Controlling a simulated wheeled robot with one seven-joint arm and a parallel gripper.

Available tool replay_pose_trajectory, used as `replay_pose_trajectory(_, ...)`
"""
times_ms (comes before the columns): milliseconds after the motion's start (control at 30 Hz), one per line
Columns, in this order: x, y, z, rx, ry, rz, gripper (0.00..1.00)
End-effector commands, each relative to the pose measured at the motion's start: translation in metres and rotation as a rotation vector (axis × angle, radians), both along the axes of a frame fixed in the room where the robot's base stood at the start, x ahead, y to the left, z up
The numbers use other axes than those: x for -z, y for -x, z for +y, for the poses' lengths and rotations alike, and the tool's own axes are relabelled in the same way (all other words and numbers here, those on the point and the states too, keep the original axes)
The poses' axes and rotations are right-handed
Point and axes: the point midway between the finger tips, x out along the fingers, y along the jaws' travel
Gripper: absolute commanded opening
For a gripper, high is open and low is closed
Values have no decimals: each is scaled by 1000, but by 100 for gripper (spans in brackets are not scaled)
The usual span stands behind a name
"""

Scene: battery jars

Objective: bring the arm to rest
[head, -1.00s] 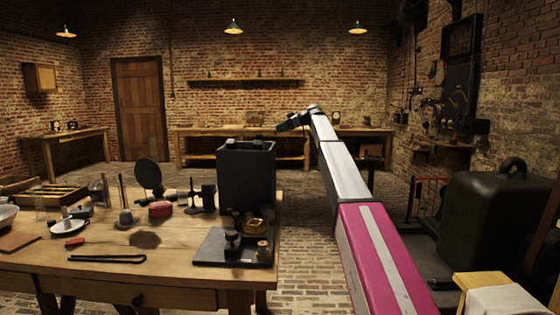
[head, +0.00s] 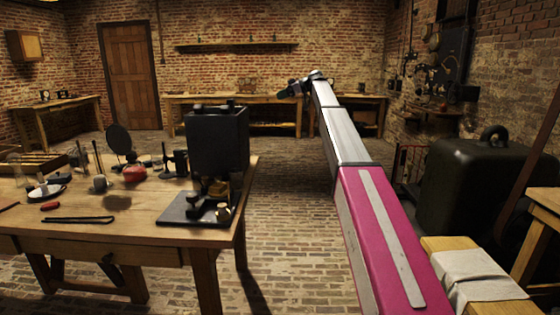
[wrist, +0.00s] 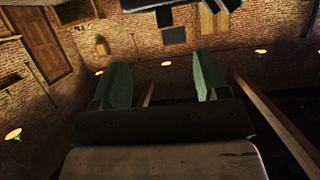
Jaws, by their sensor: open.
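My gripper (wrist: 162,85) is open and empty in the wrist view, with its two green fingers apart and only the room behind them. In the head view my arm reaches out to the right of the table, over the brick floor. The gripper end (head: 287,91) shows small and dark at the far end of the arm, bent to the left. No object is held.
A large dark case (head: 475,190) and a cloth (head: 475,275) on a wooden stool are at right. Brick floor (head: 290,215) between is clear.

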Motion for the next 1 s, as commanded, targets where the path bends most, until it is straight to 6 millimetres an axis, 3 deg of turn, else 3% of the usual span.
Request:
replay_pose_trajectory(267, 46, 16, -4, 53, 44, 74, 68)
replay_pose_trajectory(567, 132, 49, -16, 164, 132, 216, 68)
replay_pose_trajectory(767, 231, 99, -34, 307, 240, 378, 68)
replay_pose_trajectory(1000, 359, 186, -65, 535, 403, 591, 68)
